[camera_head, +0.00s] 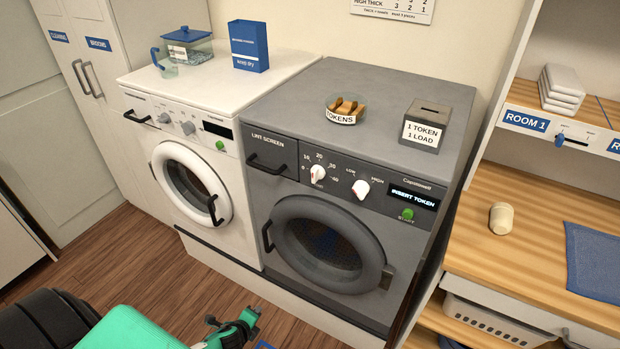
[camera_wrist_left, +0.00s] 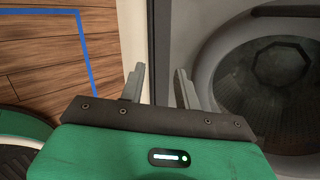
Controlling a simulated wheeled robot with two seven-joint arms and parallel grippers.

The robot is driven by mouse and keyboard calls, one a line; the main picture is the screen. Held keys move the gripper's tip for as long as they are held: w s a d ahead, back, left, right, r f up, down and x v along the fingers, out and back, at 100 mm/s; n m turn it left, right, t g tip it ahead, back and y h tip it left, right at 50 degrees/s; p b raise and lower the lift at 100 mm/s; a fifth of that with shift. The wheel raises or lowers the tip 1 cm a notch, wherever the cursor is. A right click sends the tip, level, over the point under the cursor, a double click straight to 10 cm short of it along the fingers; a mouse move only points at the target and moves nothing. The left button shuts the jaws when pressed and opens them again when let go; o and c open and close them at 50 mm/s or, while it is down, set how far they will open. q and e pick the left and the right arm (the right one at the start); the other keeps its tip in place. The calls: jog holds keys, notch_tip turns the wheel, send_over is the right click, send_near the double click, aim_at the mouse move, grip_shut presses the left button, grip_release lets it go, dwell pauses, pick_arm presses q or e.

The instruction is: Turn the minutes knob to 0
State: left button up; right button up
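The minutes knob (camera_head: 317,174) is a small white dial on the front panel of the grey dryer (camera_head: 345,150). Numbers from 0 at its left over 20 at the top to 40 at its right ring it. It seems to point up near 20, but is too small to read surely. A second white knob (camera_head: 361,189), marked LOW and HIGH, sits to its right. My left gripper (camera_head: 250,318) is low in front of the machines, well below and left of the knob, apart from it. In the left wrist view its fingers (camera_wrist_left: 160,88) are spread and empty. My right gripper does not show.
The round dryer door (camera_head: 328,245) and its dark handle (camera_head: 267,236) stick out below the panel. A white washer (camera_head: 190,150) stands left. A token bowl (camera_head: 345,108) and token box (camera_head: 427,122) sit on the dryer. A wooden shelf (camera_head: 480,245) is at right. Floor is clear at left.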

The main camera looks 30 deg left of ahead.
pick_arm(q)
jog(key=w+r+m+t+p, duration=0.1)
jog(key=w+r+m+t, duration=0.4)
jog(key=r, duration=1)
jog(key=m+t+h+p, duration=0.3)
jog(key=m+t, duration=0.1)
jog(key=m, duration=0.8)
send_near(313, 177)
jog(key=w+p, duration=0.1)
jog(key=w, duration=0.2)
jog(key=w+p, duration=0.2)
jog(key=w, duration=0.1)
jog(key=shift+w+d+r, duration=0.1)
jog(key=shift+w+r, duration=0.1)
jog(key=shift+w, duration=0.2)
jog(key=shift+w+f, duration=0.1)
jog(key=shift+w, duration=0.8)
grip_shut()
